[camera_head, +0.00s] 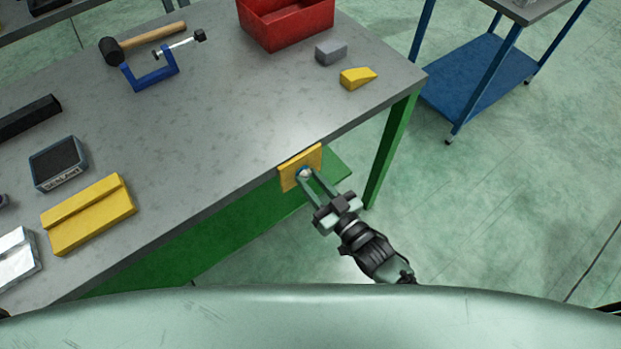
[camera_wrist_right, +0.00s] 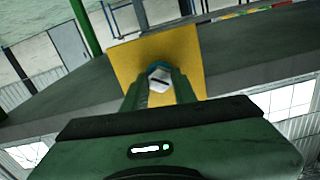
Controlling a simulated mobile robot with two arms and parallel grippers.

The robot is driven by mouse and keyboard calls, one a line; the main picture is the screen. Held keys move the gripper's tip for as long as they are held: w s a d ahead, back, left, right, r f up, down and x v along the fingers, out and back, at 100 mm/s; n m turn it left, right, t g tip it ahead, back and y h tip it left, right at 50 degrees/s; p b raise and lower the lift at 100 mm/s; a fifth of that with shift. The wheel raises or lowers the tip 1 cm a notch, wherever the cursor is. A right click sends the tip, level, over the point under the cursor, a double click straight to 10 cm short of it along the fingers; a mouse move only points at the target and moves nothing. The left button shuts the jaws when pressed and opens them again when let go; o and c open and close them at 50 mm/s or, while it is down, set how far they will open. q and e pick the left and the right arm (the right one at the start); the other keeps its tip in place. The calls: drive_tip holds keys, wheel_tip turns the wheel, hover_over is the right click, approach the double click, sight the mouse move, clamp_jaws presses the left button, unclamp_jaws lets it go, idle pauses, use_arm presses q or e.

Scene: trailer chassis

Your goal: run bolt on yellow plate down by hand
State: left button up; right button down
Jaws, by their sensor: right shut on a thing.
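The yellow plate (camera_head: 288,176) is fixed upright at the front edge of the grey workbench. It also shows in the right wrist view (camera_wrist_right: 187,52), straight ahead of the fingers. The bolt (camera_head: 304,173) sits at the plate's face, with a pale head that shows between the fingertips in the right wrist view (camera_wrist_right: 159,80). My right gripper (camera_head: 308,178) reaches in from the lower right and is shut on the bolt head. The bolt's shank is hidden, so I cannot tell how deep it sits. My left gripper is not in view.
The workbench (camera_head: 215,130) carries a red bin (camera_head: 288,25), a grey block (camera_head: 331,52), a yellow wedge (camera_head: 357,78), a blue clamp (camera_head: 155,75), a mallet (camera_head: 140,42) and a yellow block (camera_head: 88,214). A blue cart (camera_head: 478,75) stands at the upper right. The floor to the right is clear.

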drive_tip(key=shift+s+f+m, duration=0.1)
drive_tip(key=shift+f+m, duration=0.1)
drive_tip(key=shift+m, duration=0.95)
drive_tip(key=shift+s+f+m, duration=0.1)
drive_tip(key=shift+f+m, duration=0.05)
drive_tip(key=shift+m, duration=1)
drive_tip(key=c, duration=1.4)
unclamp_jaws()
drive_tip(key=shift+c, duration=0.2)
drive_tip(key=o, duration=0.3)
drive_tip(key=shift+d+r, duration=0.2)
drive_tip(key=shift+r, duration=0.1)
